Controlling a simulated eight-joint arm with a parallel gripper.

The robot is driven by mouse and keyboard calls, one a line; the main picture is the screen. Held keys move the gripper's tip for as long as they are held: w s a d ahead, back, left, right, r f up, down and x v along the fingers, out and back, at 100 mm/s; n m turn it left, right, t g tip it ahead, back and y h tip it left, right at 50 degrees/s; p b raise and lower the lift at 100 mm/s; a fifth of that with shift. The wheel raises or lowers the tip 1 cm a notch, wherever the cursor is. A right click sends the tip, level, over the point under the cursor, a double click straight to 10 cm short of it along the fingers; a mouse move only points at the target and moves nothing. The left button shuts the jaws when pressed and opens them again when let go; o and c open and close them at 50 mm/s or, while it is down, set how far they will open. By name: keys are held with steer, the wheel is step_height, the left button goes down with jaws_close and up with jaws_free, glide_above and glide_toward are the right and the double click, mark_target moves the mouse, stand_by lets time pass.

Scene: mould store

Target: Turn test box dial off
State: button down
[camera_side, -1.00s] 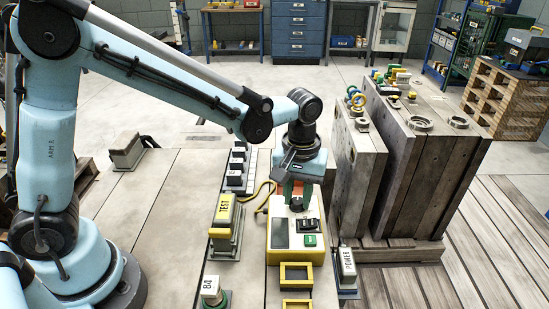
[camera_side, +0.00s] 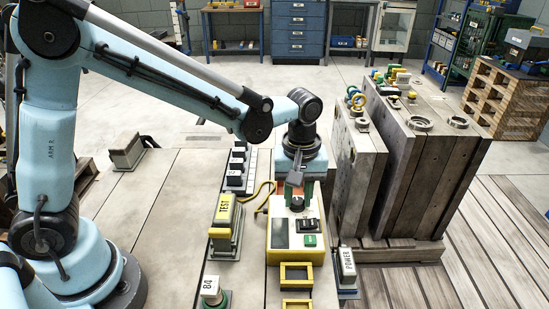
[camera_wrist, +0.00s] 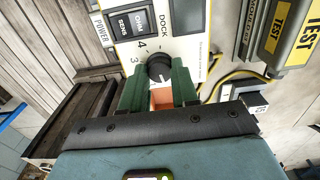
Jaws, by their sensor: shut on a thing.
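The test box (camera_side: 284,257) is a yellow-edged box with a pale face on the bench in the side view. Its face also shows in the wrist view (camera_wrist: 188,20). The black round dial (camera_wrist: 159,67) sits between the green fingers of my gripper (camera_wrist: 160,84), with numbers 3 and 4 beside it. The dial (camera_side: 297,204) also shows in the side view, under my gripper (camera_side: 299,190). The fingers are shut on the dial from both sides. A white mark on the knob is visible; other scale marks are hidden by the fingers.
A yellow TEST block (camera_side: 224,212) stands left of the box and a POWER block (camera_side: 346,264) to its right. The bench left is mostly clear.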

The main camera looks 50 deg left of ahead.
mark_target(297, 200)
steer(key=c, duration=0.8)
jaws_free()
steer(key=shift+c, duration=0.2)
steer(key=shift+r, duration=0.15)
step_height(297, 200, up, 12)
steer(key=shift+s+a+f+m+t, duration=0.7)
steer(key=shift+s+a+m+t, duration=0.5)
steer(key=shift+s+a+m, duration=0.55)
steer(key=shift+s+a+f+m+t, duration=0.7)
steer(key=shift+s+a+m+t, duration=0.6)
steer(key=shift+a, duration=0.7)
steer(key=shift+s+a+f+m+t, duration=0.7)
steer(key=shift+s+a+m+t, duration=0.4)
steer(key=shift+s+a+m, duration=0.65)
